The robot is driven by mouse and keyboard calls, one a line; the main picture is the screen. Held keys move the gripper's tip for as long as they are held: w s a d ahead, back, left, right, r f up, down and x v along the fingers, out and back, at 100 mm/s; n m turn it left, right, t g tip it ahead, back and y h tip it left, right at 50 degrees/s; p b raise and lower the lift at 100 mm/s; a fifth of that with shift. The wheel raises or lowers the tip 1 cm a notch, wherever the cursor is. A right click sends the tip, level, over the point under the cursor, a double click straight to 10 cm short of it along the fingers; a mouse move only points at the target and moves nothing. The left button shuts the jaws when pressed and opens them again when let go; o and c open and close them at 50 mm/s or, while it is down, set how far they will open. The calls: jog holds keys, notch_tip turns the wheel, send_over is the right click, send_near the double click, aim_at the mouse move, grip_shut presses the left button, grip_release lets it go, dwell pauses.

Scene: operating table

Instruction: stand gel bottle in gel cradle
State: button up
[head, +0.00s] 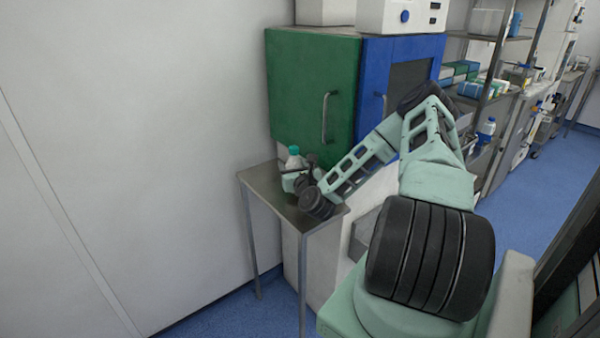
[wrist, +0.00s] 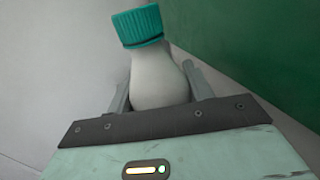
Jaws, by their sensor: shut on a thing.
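The gel bottle (head: 293,162) is white with a teal cap and shows above the small metal table at the left of the head view. My gripper (head: 297,180) is around it. In the wrist view the white bottle (wrist: 158,85) sits between the two grey fingers of my gripper (wrist: 162,88), which is shut on it. The cap is toward the top of that view and leans slightly left. The bottle's lower part is hidden by my gripper, so I cannot tell whether it touches the table. I cannot make out the gel cradle in either view.
The metal table (head: 262,180) stands against the white wall, its left part bare. A green cabinet (head: 305,90) and a blue cabinet (head: 400,50) rise behind it. Shelves with several items (head: 480,75) stand at the right. Blue floor lies open further right.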

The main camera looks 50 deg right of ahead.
jog(key=shift+s+d+f+b, duration=0.15)
jog(key=shift+d+f+b, duration=0.2)
jog(key=shift+d+f, duration=0.25)
jog(key=shift+s+d+f+b, duration=0.15)
jog(key=shift+d+f+b, duration=0.25)
jog(key=shift+d, duration=0.2)
jog(key=shift+d+f, duration=0.1)
jog(key=shift+d, duration=0.15)
jog(key=shift+f, duration=0.2)
jog(key=o, duration=1.2)
jog(key=shift+r, duration=0.1)
